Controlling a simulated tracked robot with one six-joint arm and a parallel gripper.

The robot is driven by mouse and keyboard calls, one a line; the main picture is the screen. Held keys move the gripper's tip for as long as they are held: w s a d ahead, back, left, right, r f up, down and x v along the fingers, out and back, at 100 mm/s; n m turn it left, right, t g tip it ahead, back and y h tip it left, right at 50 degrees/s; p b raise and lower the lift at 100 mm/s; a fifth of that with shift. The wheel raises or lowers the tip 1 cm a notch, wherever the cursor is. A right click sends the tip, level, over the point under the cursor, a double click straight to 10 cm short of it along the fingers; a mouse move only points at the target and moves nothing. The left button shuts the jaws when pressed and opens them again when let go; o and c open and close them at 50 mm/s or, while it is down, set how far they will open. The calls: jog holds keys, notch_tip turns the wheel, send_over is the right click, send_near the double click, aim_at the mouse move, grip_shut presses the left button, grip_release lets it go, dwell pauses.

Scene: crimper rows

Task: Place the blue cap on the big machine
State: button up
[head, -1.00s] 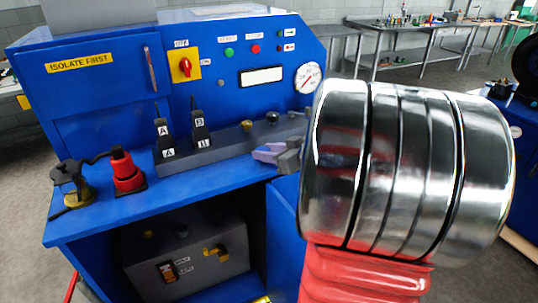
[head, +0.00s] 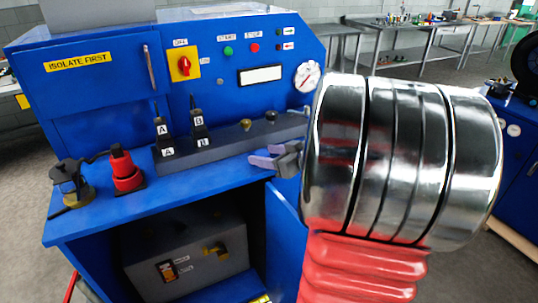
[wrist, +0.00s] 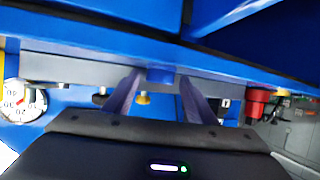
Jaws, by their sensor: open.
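The big blue machine (head: 105,105) fills the left and middle of the head view. My gripper (head: 262,155) is open, its purple fingers over the machine's worktop, just in front of the grey rail (head: 222,143). In the wrist view my gripper (wrist: 160,95) has its two fingers apart, with the rail (wrist: 75,68) beyond them. A small blue patch (wrist: 160,76) shows between the fingers against the rail. I cannot tell whether it is the blue cap or part of the machine.
The rail bears black blocks marked A and B (head: 199,126) and brass knobs (head: 246,124). A red fitting (head: 125,170) and a dark clamp-like fitting (head: 70,182) stand at the worktop's left. A grey box (head: 190,255) sits below. The front worktop is mostly clear.

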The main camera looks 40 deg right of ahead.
jog(key=shift+r, duration=0.1)
jog(key=shift+s+r, duration=0.1)
jog(key=v, duration=1.2)
dwell(0.7)
